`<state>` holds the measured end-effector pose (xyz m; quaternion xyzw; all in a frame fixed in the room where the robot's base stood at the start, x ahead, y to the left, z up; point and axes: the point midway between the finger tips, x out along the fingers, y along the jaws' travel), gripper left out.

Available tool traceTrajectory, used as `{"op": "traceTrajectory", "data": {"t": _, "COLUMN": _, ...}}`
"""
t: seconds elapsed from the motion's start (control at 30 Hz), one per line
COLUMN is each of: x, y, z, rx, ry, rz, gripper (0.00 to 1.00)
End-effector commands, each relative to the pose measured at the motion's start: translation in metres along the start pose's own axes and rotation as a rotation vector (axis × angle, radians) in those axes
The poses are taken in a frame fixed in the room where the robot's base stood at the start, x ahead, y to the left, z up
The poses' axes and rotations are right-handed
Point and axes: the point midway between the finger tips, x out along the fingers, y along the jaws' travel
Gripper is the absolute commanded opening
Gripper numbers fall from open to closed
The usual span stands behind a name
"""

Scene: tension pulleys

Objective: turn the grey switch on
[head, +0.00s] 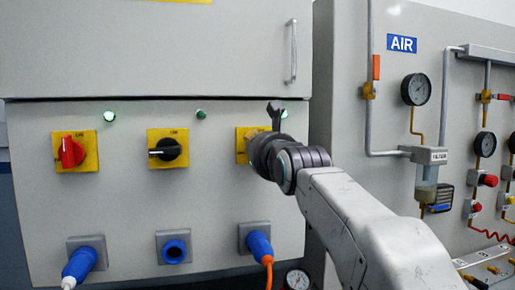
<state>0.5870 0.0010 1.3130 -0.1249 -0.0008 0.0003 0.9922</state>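A dark black-grey rotary switch (168,150) sits on a yellow plate in the middle of the cabinet front in the head view. Its handle lies horizontal, pointing left. A third yellow plate (241,146) is to the right, mostly covered by my arm's end, so any switch on it is hidden. My gripper (275,114) is in front of this right plate, with a dark finger pointing up. It is clear of the middle switch. Whether it touches anything behind it, and whether its fingers are open, I cannot tell.
A red switch (71,151) is on the left plate. Blue plugs (82,263) and sockets (174,250) are below. An air panel (402,45) with gauges stands at right.

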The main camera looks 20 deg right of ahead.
Motion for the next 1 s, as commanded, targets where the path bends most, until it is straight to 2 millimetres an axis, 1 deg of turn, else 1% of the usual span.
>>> {"op": "traceTrajectory", "data": {"t": 0.37, "x": 0.0008, "y": 0.0003, "z": -0.0020, "rx": 0.002, "ry": 0.005, "rz": 0.001, "gripper": 0.00}}
{"op": "traceTrajectory", "data": {"t": 0.4, "x": 0.0008, "y": 0.0003, "z": -0.0020, "rx": 0.002, "ry": 0.005, "rz": 0.001, "gripper": 0.30}}
{"op": "traceTrajectory", "data": {"t": 0.6, "x": 0.0005, "y": 0.0001, "z": -0.0012, "rx": 0.001, "ry": 0.003, "rz": 0.000, "gripper": 0.48}}
{"op": "traceTrajectory", "data": {"t": 0.67, "x": 0.0004, "y": 0.0001, "z": -0.0010, "rx": 0.001, "ry": 0.002, "rz": 0.000, "gripper": 0.53}}
{"op": "traceTrajectory", "data": {"t": 0.9, "x": -0.0001, "y": 0.0001, "z": -0.0004, "rx": 0.001, "ry": 0.001, "rz": 0.000, "gripper": 0.53}}
{"op": "traceTrajectory", "data": {"t": 1.0, "x": -0.0032, "y": -0.0001, "z": 0.0001, "rx": 0.001, "ry": 0.000, "rz": 0.000, "gripper": 0.53}}
